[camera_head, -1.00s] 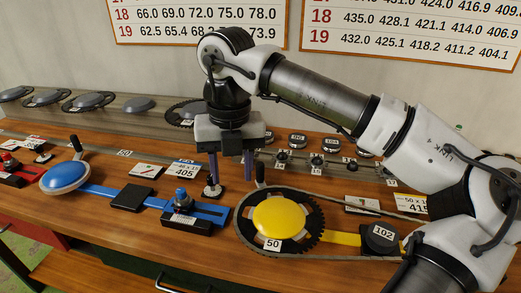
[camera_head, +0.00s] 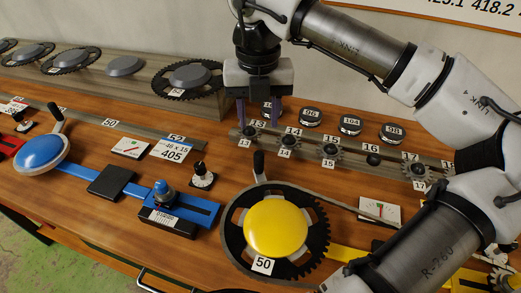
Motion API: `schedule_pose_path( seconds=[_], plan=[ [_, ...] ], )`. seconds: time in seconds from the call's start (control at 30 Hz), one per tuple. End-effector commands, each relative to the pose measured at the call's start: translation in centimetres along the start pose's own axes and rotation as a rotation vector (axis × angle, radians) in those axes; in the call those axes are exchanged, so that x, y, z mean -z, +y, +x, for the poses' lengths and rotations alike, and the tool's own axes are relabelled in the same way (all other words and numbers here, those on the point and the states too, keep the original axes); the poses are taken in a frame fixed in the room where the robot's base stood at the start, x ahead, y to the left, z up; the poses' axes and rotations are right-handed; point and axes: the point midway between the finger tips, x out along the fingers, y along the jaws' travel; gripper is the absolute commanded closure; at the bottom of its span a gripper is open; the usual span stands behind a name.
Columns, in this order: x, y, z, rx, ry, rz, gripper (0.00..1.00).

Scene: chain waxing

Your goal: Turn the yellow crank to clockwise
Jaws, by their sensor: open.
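The yellow crank (camera_head: 276,229) is a round yellow hub on a black toothed ring labelled 50, low in the middle of the head view. Its dark upright handle (camera_head: 259,166) stands at the ring's far edge. A chain runs from the ring to the right, partly hidden by my arm. My gripper (camera_head: 258,125) points down with its two purple fingers apart and nothing between them. In the picture it is just above the handle's top and seems apart from it. The exact depth between them is hard to tell.
A blue crank (camera_head: 41,154) with a blue rail (camera_head: 195,206) lies to the left. A rail of small numbered sprockets (camera_head: 330,152) and several black discs (camera_head: 350,124) are behind. Large chainrings (camera_head: 189,79) stand on a back shelf. A small black knob (camera_head: 202,175) is left of the handle.

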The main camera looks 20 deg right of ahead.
Motion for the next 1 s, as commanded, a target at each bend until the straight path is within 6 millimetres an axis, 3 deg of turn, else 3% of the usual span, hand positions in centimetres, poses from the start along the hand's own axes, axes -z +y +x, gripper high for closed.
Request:
schedule_pose_path(
  seconds=[0.5,0.7,1.0],
  plan=[
    [0.1,0.1,9.9,-0.003,0.003,-0.002,0.57],
    [0.0,0.1,11.6,-0.002,0.0,-0.002,0.57],
    [0.0,0.1,11.8,-0.001,0.0,-0.002,0.57]
  ],
)
